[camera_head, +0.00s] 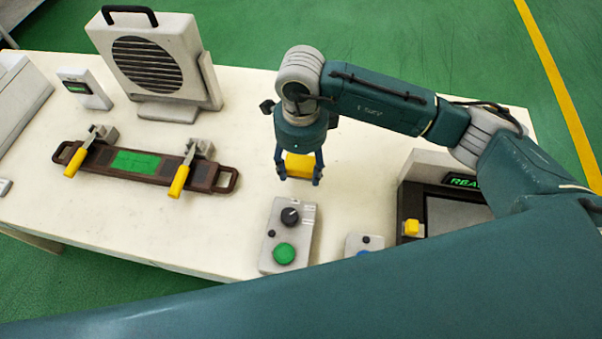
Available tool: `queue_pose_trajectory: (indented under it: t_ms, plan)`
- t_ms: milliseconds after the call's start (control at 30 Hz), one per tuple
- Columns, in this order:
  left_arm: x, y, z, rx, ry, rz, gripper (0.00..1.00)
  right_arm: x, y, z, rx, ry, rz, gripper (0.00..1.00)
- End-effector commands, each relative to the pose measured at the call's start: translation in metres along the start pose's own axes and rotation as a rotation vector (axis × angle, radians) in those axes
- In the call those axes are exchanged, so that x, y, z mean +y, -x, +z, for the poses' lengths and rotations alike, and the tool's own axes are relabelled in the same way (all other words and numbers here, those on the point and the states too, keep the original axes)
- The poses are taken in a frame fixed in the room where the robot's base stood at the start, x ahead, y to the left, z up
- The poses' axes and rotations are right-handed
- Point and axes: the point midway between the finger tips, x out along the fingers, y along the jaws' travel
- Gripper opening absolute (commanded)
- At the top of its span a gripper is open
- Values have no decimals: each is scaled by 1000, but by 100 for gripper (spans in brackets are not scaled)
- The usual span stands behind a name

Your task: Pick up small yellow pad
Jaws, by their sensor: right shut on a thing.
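The small yellow pad (299,166) is between the fingers of my right gripper (299,178). The gripper points down and is shut on the pad, with a finger on each side of it. The gripper and pad are over the middle of the white table, behind the control box with the green button. I cannot tell how high the pad is above the table. My left gripper is not in view.
The control box (301,215) has a black knob and green button. A brown tray (226,178) with yellow-handled clamps lies left. A grey fan-like unit (149,62) stands behind it. A dark device (424,190) with a yellow knob (411,227) is at right. Bare table surrounds the gripper.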

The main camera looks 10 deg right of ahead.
Motion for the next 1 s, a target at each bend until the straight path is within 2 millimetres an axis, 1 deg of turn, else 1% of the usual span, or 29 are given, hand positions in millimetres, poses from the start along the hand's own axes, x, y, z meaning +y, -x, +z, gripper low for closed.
queue_pose_trajectory:
  t_ms: [33, 300, 400, 533, 600, 700, 1000]
  plan:
    - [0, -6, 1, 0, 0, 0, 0, -2, 12, 1, -5, 3, -7, 28]
    - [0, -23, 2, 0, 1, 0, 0, -2, 91, 1, -5, 1, -9, 28]
    - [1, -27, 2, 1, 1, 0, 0, -1, 115, 1, -3, 2, -7, 28]
    - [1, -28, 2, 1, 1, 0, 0, -1, 140, 0, -1, 1, -6, 28]
    - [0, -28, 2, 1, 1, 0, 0, -1, 149, 0, 0, 1, -5, 28]
    - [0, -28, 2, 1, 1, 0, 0, 0, 156, 0, 1, 0, -3, 28]
    - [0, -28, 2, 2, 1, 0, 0, 0, 159, 0, 1, 0, -1, 28]
